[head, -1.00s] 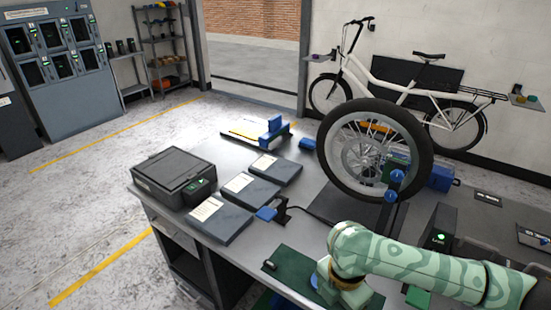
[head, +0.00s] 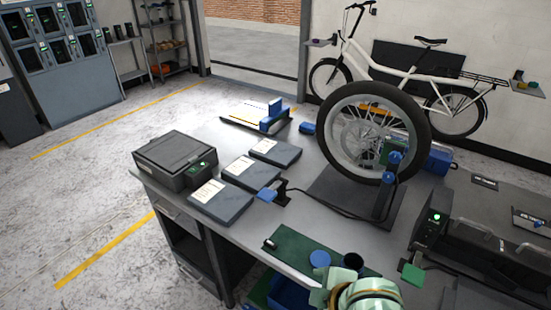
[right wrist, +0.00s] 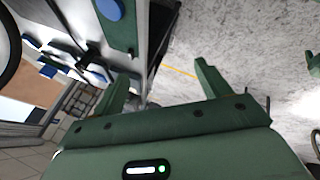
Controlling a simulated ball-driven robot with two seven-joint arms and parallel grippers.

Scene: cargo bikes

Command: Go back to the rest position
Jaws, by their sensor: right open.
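My right gripper (right wrist: 162,84) shows in the right wrist view with its two green fingers spread apart and nothing between them. Part of my right arm shows at the bottom edge of the head view, in front of the workbench (head: 345,240); its fingertips cannot be made out there. In the right wrist view the gripper points past the bench edge toward the concrete floor.
A bicycle wheel (head: 374,133) stands upright on the bench. A dark case (head: 174,160), several flat document-like slabs, and a green mat (head: 300,249) with a blue disc lie on it. A white cargo bike (head: 400,75) stands behind. Floor at left is clear.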

